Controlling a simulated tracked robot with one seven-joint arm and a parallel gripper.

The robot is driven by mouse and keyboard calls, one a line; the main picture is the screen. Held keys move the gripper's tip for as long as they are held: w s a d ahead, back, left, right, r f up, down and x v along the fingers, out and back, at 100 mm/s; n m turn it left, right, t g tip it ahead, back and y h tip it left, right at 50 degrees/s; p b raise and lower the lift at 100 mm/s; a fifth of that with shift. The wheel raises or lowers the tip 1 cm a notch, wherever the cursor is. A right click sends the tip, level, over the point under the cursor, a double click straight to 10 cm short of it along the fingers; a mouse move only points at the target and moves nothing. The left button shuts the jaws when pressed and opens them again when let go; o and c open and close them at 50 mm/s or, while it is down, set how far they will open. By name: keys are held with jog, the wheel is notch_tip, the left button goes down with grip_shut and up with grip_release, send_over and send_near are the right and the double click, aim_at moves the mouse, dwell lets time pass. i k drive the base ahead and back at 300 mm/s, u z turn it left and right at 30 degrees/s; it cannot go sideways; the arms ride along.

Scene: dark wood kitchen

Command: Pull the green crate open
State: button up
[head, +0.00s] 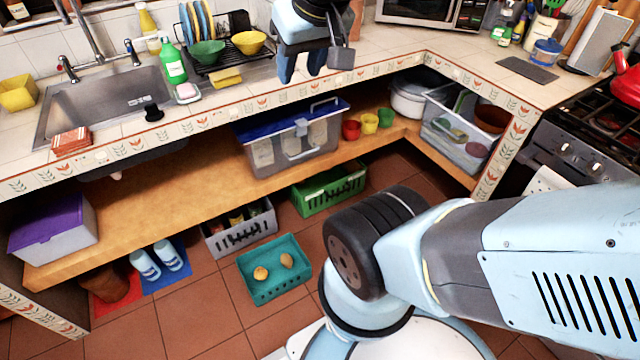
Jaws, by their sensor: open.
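The green crate (322,197) stands on the tiled floor at the middle of the head view, partly under the low wooden shelf. Its slotted front wall faces out, and the shelf above hides some of its back. Something pale shows inside it, too small to tell. My gripper (300,72) is at the top middle, in front of the counter edge and above the crate in the picture. It points down, is open and appears empty, well apart from the crate.
A grey crate (240,238) with bottles stands left of the green one. A teal crate (262,287) with two round items lies on the floor in front. A lidded blue box (283,152) sits on the shelf (180,193) above. My arm covers the lower right.

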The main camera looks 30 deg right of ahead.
aim_at(323, 190)
jog(key=u, duration=1.1)
jog(key=k, duration=1.75)
jog(key=z, duration=1.15)
jog(key=i, duration=1)
jog(key=u, duration=0.05)
